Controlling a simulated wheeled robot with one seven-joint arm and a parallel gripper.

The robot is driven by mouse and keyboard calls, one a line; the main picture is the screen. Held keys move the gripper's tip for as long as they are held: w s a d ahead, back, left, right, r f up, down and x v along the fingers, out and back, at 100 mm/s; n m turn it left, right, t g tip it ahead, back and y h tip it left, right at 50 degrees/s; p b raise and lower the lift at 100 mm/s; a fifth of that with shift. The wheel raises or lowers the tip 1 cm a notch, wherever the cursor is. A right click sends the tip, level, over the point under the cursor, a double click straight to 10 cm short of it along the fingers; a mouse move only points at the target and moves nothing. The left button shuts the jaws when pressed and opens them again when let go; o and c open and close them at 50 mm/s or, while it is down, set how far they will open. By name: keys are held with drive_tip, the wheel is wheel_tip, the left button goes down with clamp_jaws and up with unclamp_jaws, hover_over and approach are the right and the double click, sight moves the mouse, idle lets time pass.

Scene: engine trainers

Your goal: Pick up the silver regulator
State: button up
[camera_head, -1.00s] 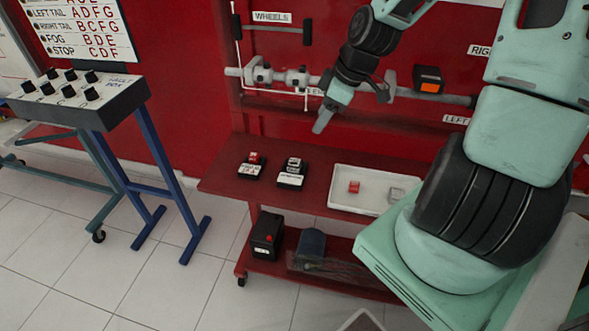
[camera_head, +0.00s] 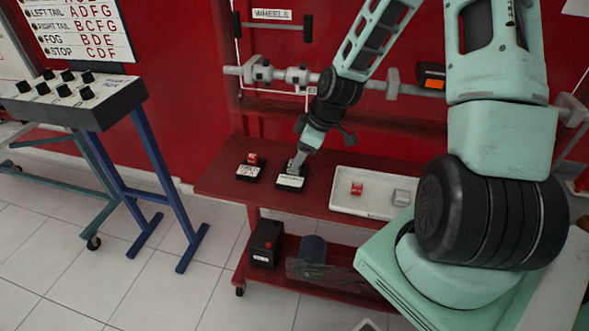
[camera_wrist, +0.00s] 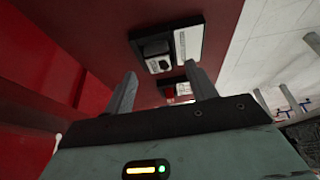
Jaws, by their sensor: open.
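A silver-and-black regulator (camera_wrist: 157,58) sits on a black base with a white label (camera_wrist: 188,44) in the wrist view. In the head view this base (camera_head: 290,183) is on the red bench, and my gripper hides most of the part on it. My gripper (camera_head: 298,162) points down over that base. In the wrist view its two fingers (camera_wrist: 163,84) are apart with nothing held, and the regulator shows ahead of the gap. I cannot tell whether the fingers touch it. A pale silver-grey block (camera_head: 402,197) also lies in the white tray at the right.
A second base (camera_head: 250,174) with a red part (camera_head: 252,159) stands just left. The white tray (camera_head: 350,204) also holds a red block (camera_head: 357,188). A black battery-like box (camera_head: 265,245) is on the lower shelf. A switch-box stand (camera_head: 75,105) is at left.

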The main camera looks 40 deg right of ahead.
drive_tip(key=shift+x, duration=1.55)
drive_tip(key=c, duration=1.1)
drive_tip(key=shift+r, duration=0.1)
drive_tip(key=shift+r+p, duration=5.15)
drive_tip(key=shift+r, duration=6.8)
